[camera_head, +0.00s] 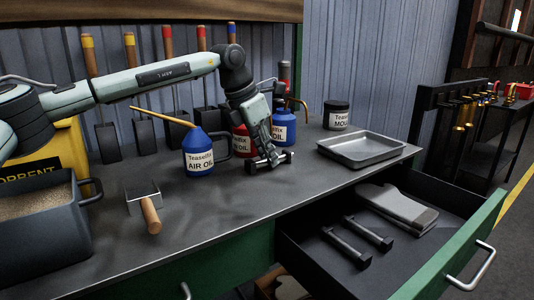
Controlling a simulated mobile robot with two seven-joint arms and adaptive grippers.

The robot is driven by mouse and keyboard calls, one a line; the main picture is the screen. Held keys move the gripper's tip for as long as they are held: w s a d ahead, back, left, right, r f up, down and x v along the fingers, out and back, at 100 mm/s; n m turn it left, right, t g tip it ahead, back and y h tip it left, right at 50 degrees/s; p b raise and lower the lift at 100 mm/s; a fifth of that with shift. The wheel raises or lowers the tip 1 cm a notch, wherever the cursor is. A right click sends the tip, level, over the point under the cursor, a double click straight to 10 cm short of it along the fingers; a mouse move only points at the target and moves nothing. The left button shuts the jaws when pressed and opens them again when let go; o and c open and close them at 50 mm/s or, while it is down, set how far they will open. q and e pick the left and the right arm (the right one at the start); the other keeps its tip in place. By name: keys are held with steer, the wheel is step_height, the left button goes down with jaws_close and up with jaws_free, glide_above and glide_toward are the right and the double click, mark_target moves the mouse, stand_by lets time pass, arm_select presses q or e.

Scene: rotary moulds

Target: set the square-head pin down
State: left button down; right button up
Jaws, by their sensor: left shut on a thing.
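My left gripper (268,158) reaches down over the workbench from the left, just in front of the red can. It is shut on a short dark metal pin, the square-head pin (286,157), which lies roughly level across the fingers. The fingers hide its middle. The pin is at or just above the bench top (230,205); I cannot tell if it touches. My right gripper is not in view.
Blue oil cans (199,153) (284,128), a red can (241,141) and a black jar (336,115) stand close by. A metal tray (361,150) is to the right. A scoop (146,203) lies at left. The open drawer (304,258) holds dark bars (346,248) and gloves (398,207).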

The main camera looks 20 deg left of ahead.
arm_select(q)
steer(key=c, duration=1.5)
jaws_free()
steer(key=shift+o, duration=0.2)
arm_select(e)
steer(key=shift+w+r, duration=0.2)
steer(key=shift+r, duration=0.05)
arm_select(q)
steer(key=shift+r, duration=0.1)
